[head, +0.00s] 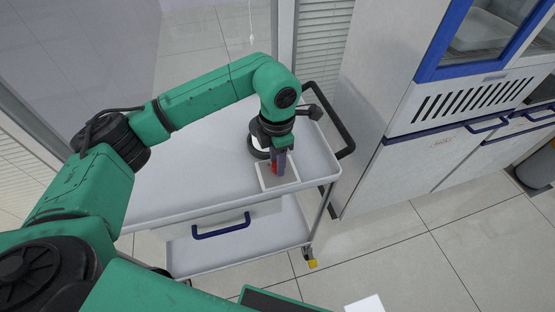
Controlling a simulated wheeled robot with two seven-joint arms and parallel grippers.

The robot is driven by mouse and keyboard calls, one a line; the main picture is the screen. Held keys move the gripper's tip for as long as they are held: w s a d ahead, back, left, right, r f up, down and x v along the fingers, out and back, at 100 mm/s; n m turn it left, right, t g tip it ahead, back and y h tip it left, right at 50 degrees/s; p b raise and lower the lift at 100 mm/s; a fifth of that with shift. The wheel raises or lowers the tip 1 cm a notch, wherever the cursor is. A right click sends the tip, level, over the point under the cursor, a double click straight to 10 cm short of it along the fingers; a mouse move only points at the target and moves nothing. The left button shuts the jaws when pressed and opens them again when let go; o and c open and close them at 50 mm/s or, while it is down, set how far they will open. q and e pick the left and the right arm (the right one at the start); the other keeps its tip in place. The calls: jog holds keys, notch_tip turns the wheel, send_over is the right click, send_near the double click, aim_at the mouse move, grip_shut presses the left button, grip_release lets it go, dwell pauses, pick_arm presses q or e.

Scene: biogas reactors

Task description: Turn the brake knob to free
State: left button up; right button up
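Whether the fingers touch or hold the red part cannot be told, and the knob's setting is not readable. My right gripper is not in view.
The white cart (190,185) has a raised rim, a blue-handled drawer (221,227) and a black push handle (335,115) at its right end. A white cabinet (400,130) with blue trim stands to the right. Tiled floor (400,250) is clear in front of it.

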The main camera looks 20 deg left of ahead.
pick_arm(q)
jog(key=o, duration=0.4)
jog(key=shift+r, duration=0.15)
notch_tip(320, 180, up, 14)
jog(key=shift+r+b, duration=0.25)
jog(key=shift+b, duration=0.1)
